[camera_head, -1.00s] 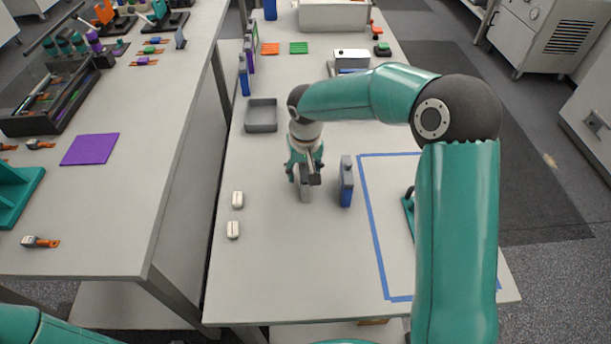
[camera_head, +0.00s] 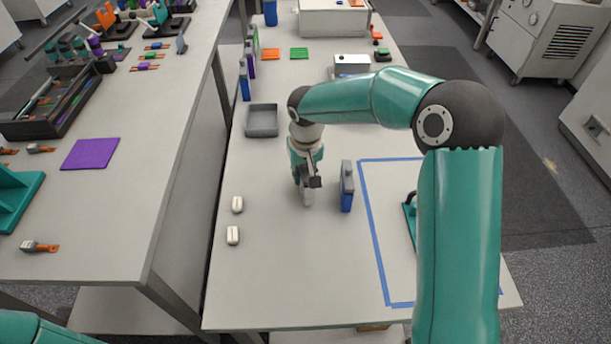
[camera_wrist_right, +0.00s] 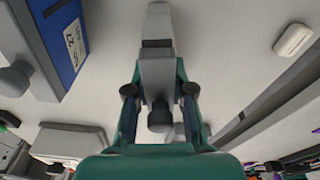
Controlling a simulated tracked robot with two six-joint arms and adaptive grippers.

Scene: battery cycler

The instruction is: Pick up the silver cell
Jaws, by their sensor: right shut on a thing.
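The silver cell (camera_head: 307,197) stands upright on the light table, partly hidden by my right gripper (camera_head: 307,182) in the head view. The right gripper (camera_wrist_right: 160,105) is shut on it from above, with a finger on either side of the grey cell (camera_wrist_right: 157,70) in the right wrist view. I cannot tell whether the cell's base is touching the table. Of my left arm, only a teal part shows at the lower left corner of the head view; its gripper is not in view.
A blue cell with a grey top (camera_head: 347,188) stands close to the right of the gripper. Two small white blocks (camera_head: 237,204) lie to the left. A grey tray (camera_head: 262,121) is behind, and blue tape (camera_head: 372,230) marks an area at right. The front of the table is clear.

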